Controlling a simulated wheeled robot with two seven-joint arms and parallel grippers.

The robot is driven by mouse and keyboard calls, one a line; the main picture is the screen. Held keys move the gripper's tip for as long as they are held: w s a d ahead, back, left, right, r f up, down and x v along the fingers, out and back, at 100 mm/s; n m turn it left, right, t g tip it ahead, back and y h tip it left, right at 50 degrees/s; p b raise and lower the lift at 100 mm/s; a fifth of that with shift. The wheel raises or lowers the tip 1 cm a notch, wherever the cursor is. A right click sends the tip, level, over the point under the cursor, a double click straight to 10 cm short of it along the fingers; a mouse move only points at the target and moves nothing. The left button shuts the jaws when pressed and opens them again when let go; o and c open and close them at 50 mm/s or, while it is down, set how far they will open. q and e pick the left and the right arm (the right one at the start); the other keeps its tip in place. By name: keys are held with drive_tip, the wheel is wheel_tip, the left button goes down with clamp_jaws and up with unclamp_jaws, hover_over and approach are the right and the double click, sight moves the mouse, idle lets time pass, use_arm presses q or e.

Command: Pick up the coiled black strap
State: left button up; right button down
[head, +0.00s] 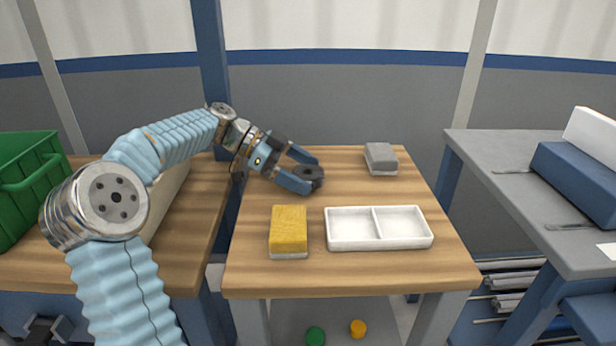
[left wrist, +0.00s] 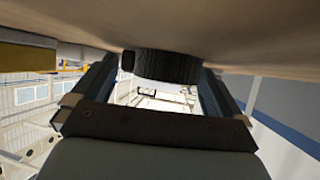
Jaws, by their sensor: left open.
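The coiled black strap (head: 309,174) lies on the wooden table, behind the white two-part tray. My left gripper (head: 305,171) is open, low over the table, with its blue fingers on either side of the coil. In the left wrist view the coil (left wrist: 167,66) sits between the two fingers (left wrist: 160,85), close to their tips. I cannot tell whether either finger touches it.
A yellow sponge-like block (head: 289,230) and the white tray (head: 379,229) stand at the table's front. A grey block (head: 381,158) is at the back right. A grey bench (head: 520,170) stands to the right, and a green crate (head: 28,175) is at far left.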

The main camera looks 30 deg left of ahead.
use_arm(q)
drive_tip(key=shift+c, duration=0.2)
drive_tip(key=c, duration=0.8)
drive_tip(key=shift+r, duration=0.15)
